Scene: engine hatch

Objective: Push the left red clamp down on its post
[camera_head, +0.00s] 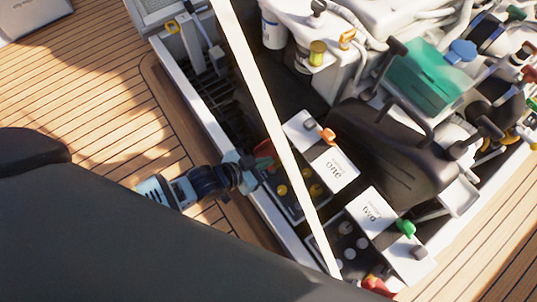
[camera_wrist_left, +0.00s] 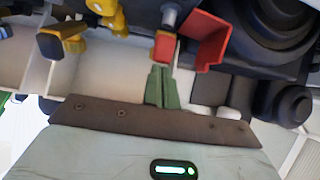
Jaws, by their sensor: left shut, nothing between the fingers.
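The left red clamp (camera_head: 265,149) is beside the battery marked "one", on its left side, and partly hidden by my gripper. In the left wrist view the red clamp (camera_wrist_left: 208,38) appears as an angled red piece with a small red block next to a grey post (camera_wrist_left: 172,15). My left gripper (camera_head: 260,168) is shut and empty. Its green fingertips (camera_wrist_left: 162,75) are together just below the red block in that view; whether they touch it I cannot tell. How far down the clamp sits on its post is unclear. My right gripper is not seen.
Battery one (camera_head: 333,168) and battery two (camera_head: 376,208) stand in the hatch, with an orange lever (camera_head: 327,136) and a green clamp (camera_head: 406,228) on them. A pale pole (camera_head: 262,90) crosses the view. Another red clamp (camera_head: 374,285) shows at the bottom. Wooden deck (camera_head: 95,95) surrounds the hatch.

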